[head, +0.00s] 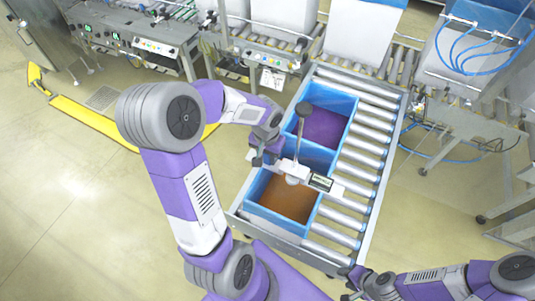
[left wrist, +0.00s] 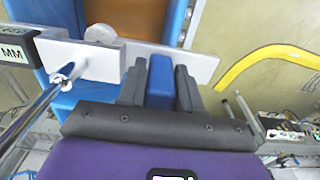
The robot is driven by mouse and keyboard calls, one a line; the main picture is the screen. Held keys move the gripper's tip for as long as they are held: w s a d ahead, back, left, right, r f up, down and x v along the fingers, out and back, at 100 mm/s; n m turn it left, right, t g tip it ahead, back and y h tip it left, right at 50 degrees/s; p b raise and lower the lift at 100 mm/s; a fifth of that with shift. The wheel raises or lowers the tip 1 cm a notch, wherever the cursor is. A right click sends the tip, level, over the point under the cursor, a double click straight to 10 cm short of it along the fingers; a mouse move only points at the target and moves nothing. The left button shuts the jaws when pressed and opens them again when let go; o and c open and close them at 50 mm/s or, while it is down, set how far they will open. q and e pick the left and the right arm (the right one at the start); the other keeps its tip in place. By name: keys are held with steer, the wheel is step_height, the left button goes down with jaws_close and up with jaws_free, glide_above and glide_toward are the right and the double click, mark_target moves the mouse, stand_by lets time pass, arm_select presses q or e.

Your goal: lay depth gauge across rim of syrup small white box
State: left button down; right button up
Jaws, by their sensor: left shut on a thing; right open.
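The depth gauge (head: 297,170) is a pale bar with a digital display and a long rod ending in a dark knob. My left gripper (head: 268,154) is shut on its blue grip, which also shows between the fingers in the left wrist view (left wrist: 160,82). The syrup box (head: 256,183) has blue inner walls and amber-brown contents. In the head view the gauge bar overlaps the far part of this box; I cannot tell whether it touches the rim. My right gripper (head: 352,284) is open and empty at the bottom, beyond the conveyor's near corner.
Another blue-lined box (head: 349,120) with purple contents stands behind the syrup box. Both are on a roller conveyor (head: 362,158) with bare rollers to their right. Machines line the back. A yellow floor strip (head: 90,122) runs at left.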

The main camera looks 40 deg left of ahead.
arm_select(q)
steer(key=c, duration=0.7)
jaws_free()
steer(key=shift+s+r+p, duration=0.2)
steer(key=shift+r+p, duration=0.45)
steer(key=shift+r, duration=3.15)
